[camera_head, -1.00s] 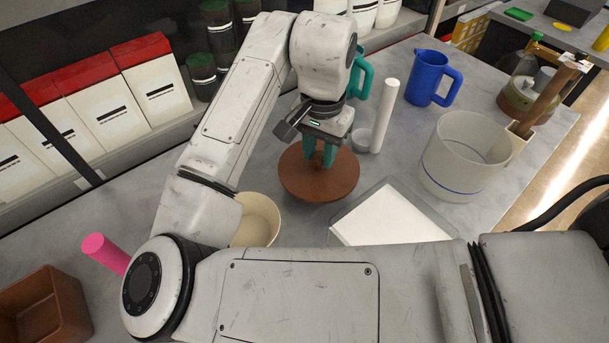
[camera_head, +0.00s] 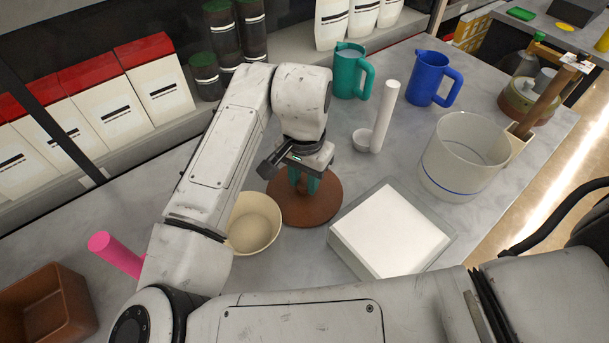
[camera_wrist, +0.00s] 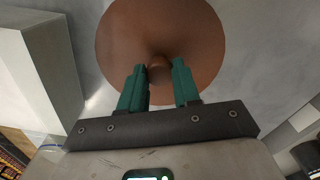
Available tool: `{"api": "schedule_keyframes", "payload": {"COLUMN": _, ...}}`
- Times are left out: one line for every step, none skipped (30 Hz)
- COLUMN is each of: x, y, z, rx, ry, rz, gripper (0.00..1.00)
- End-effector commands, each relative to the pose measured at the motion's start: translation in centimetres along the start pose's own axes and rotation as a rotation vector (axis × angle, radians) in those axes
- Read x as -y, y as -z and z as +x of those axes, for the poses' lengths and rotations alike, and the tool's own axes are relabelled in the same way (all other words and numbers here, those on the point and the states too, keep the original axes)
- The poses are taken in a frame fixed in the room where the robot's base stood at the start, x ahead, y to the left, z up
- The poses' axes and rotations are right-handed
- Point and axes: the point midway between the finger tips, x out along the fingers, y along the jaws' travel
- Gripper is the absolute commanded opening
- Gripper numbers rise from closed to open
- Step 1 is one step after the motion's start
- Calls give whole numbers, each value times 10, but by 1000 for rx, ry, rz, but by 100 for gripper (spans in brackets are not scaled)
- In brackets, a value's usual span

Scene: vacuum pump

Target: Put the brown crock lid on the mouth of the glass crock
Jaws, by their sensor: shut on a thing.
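The brown crock lid (camera_head: 324,202) is a round disc with a small knob, left of centre in the head view. It also shows in the wrist view (camera_wrist: 160,28). My gripper (camera_head: 303,188) points down at the lid's middle. In the wrist view its teal fingers (camera_wrist: 159,72) stand on both sides of the knob and are shut on it. I cannot tell how high the lid is above the table. The glass crock (camera_head: 455,178), a wide clear vessel with a blue line, stands upright at the right, apart from the lid. Its mouth is open.
A cream bowl (camera_head: 254,235) is close to the lid's left. A white-topped tray (camera_head: 390,235) lies between lid and crock. A white cylinder (camera_head: 385,115), a small cup (camera_head: 362,140), a green jug (camera_head: 347,75) and a blue jug (camera_head: 427,78) stand behind.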

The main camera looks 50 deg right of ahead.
Motion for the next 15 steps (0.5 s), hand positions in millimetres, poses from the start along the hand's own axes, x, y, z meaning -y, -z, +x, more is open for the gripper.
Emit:
{"api": "schedule_keyframes", "payload": {"x": 0, "y": 0, "z": 1, "rx": 0, "ry": 0, "rz": 0, "gripper": 0}}
{"api": "schedule_keyframes", "payload": {"x": 0, "y": 0, "z": 2, "rx": 0, "ry": 0, "rz": 0, "gripper": 0}}
{"api": "schedule_keyframes", "payload": {"x": 0, "y": 0, "z": 3, "rx": 0, "ry": -1, "rz": 0, "gripper": 0}}
{"api": "schedule_keyframes", "payload": {"x": 0, "y": 0, "z": 3, "rx": 0, "ry": -1, "rz": 0, "gripper": 33}}
{"api": "schedule_keyframes", "payload": {"x": 0, "y": 0, "z": 3, "rx": 0, "ry": 0, "rz": 0, "gripper": 35}}
{"api": "schedule_keyframes", "payload": {"x": 0, "y": 0, "z": 3, "rx": 0, "ry": 0, "rz": 0, "gripper": 39}}
{"api": "schedule_keyframes", "payload": {"x": 0, "y": 0, "z": 3, "rx": 0, "ry": 0, "rz": 0, "gripper": 42}}
{"api": "schedule_keyframes", "payload": {"x": 0, "y": 0, "z": 3, "rx": 0, "ry": 0, "rz": 0, "gripper": 45}}
{"api": "schedule_keyframes", "payload": {"x": 0, "y": 0, "z": 3, "rx": 0, "ry": 0, "rz": 0, "gripper": 49}}
{"api": "schedule_keyframes", "payload": {"x": 0, "y": 0, "z": 3, "rx": 0, "ry": 0, "rz": 0, "gripper": 52}}
{"api": "schedule_keyframes", "payload": {"x": 0, "y": 0, "z": 3, "rx": 0, "ry": 0, "rz": 0, "gripper": 55}}
{"api": "schedule_keyframes", "payload": {"x": 0, "y": 0, "z": 3, "rx": 0, "ry": 0, "rz": 0, "gripper": 57}}
{"api": "schedule_keyframes", "payload": {"x": 0, "y": 0, "z": 3, "rx": 0, "ry": 0, "rz": 0, "gripper": 57}}
{"api": "schedule_keyframes", "payload": {"x": 0, "y": 0, "z": 3, "rx": 0, "ry": 0, "rz": 0, "gripper": 57}}
{"api": "schedule_keyframes", "payload": {"x": 0, "y": 0, "z": 3, "rx": 0, "ry": 0, "rz": 0, "gripper": 57}}
